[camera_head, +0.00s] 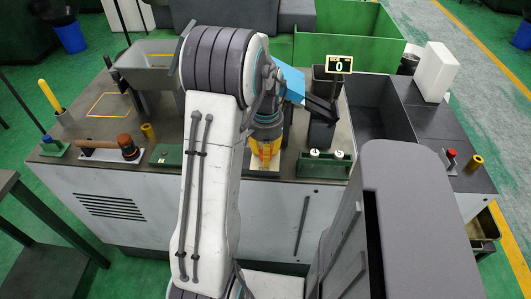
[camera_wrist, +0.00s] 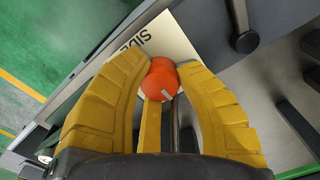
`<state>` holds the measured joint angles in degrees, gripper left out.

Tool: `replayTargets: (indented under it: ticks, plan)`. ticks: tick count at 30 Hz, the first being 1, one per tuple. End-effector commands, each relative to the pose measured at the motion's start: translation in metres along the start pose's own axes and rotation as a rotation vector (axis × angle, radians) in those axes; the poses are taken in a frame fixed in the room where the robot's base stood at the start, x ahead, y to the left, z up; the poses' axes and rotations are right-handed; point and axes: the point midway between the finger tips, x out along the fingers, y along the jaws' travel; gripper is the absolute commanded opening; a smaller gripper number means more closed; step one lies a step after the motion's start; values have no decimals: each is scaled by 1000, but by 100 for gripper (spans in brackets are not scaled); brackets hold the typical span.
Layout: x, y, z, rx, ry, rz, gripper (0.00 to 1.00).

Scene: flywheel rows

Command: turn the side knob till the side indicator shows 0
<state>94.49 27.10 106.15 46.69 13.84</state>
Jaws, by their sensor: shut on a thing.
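The side knob (camera_wrist: 160,80) is orange and round, with a short pale mark on its face. It sits on a pale plate (camera_wrist: 180,45) lettered "SIDE" in the wrist view. My gripper's yellow fingers (camera_wrist: 163,72) are shut on the knob, one on each side. In the head view my gripper (camera_head: 265,155) points down at the bench's front edge and hides the knob. A small dark indicator (camera_head: 340,65) stands behind and to the right, showing 0. The lettering on its top strip is too small to read surely.
A green block with two white knobs (camera_head: 325,163) is right of my gripper. A green box (camera_head: 167,155) and a wooden-handled tool (camera_head: 110,148) lie to the left. A grey open bin (camera_head: 383,105) and a red button (camera_head: 451,154) are at the right.

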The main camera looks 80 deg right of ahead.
Motion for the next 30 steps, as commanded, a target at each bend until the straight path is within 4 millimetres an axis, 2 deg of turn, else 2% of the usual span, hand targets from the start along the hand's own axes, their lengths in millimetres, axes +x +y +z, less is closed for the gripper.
replayTargets:
  ticks: [5, 6, 14, 23, 26, 30]
  plan:
    - [3, 1, 2, 1, -9, 2, 0]
    - [2, 1, 2, 1, -9, 2, 36]
    - [1, 0, 1, 2, -4, 1, 59]
    - [-2, 0, 0, 2, -1, 0, 59]
    - [-8, 0, 0, 2, 1, 0, 59]
    - [-27, 0, 0, 2, 2, -1, 59]
